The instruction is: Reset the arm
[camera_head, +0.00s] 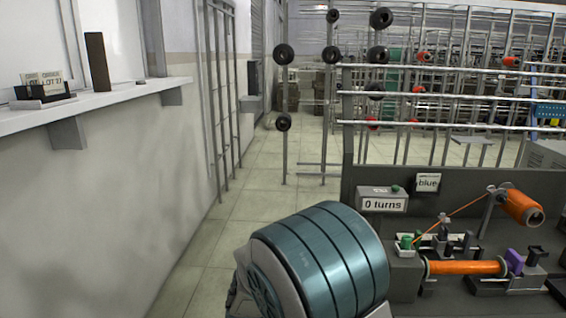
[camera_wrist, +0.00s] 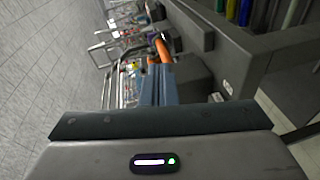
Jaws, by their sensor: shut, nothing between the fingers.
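My gripper (camera_wrist: 158,72) shows in the wrist view as narrow blue-grey fingers beyond the grey housing; it is shut and empty. In the head view my arm's teal, banded link fills the bottom middle, and the gripper is out of sight there. The winding station (camera_head: 460,215) stands at the right. An orange bobbin (camera_head: 465,267) lies level in it. A display (camera_head: 382,204) reads "0 turns" and a card (camera_head: 428,183) reads "blue".
A white wall shelf (camera_head: 100,100) at the left holds a card holder (camera_head: 43,88) and a brown block (camera_head: 97,62). Metal racks (camera_head: 440,100) with black and orange spools stand behind the station. Tiled floor (camera_head: 245,190) is clear between wall and station.

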